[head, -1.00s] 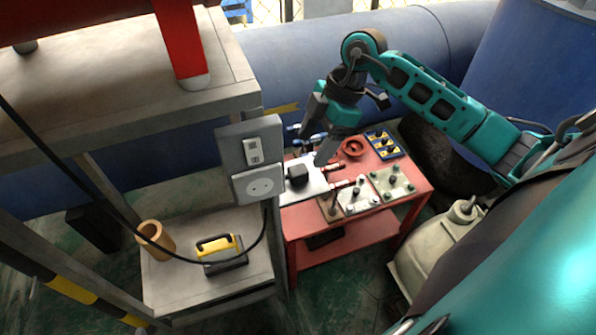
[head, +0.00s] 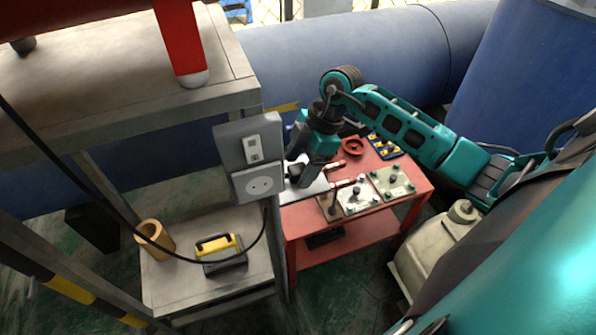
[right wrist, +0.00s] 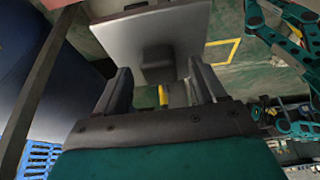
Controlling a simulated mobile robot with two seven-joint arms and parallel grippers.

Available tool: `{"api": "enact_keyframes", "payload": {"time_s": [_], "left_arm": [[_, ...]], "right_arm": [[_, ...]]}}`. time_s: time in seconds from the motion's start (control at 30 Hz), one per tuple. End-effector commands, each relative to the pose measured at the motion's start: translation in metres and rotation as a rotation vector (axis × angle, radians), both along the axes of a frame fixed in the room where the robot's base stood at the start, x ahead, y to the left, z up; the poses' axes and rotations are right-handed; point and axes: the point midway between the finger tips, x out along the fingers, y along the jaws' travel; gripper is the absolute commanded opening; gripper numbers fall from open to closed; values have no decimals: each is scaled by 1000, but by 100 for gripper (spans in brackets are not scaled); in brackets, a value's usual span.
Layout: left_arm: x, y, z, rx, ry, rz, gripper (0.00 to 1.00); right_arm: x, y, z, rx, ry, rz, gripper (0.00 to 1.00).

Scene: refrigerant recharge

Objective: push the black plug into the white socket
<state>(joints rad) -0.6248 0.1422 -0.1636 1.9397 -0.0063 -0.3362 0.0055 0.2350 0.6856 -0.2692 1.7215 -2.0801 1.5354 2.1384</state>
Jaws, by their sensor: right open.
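The white socket (head: 262,184) is the round-faced outlet in the lower grey box on the shelf post, facing me. The black plug (right wrist: 157,63) is a dark block on a light grey plate in the right wrist view; in the head view my gripper hides most or all of it. My right gripper (right wrist: 160,76) is open, with its two fingers to either side of the plug and visible gaps between. In the head view my right gripper (head: 303,172) points down over the plate, just right of the socket box. My left gripper is not in view.
The red cart (head: 345,237) carries a red ring (head: 353,146) and panels with small parts. A switch box (head: 251,146) sits directly above the socket. The grey shelf (head: 160,285) holds a tan cup (head: 154,237) and a yellow-black device (head: 220,254). A black cable hangs across the left.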

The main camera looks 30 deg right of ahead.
Motion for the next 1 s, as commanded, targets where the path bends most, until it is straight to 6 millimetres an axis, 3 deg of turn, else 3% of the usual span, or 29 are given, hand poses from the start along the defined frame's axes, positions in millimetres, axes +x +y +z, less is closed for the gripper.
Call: {"api": "enact_keyframes", "payload": {"time_s": [0.33,0.9,1.0], "left_arm": [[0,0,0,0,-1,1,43],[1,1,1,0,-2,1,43],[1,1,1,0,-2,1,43]], "right_arm": [[0,0,0,0,0,0,68],[0,0,0,0,0,0,14],[0,0,0,0,0,0,13]]}}
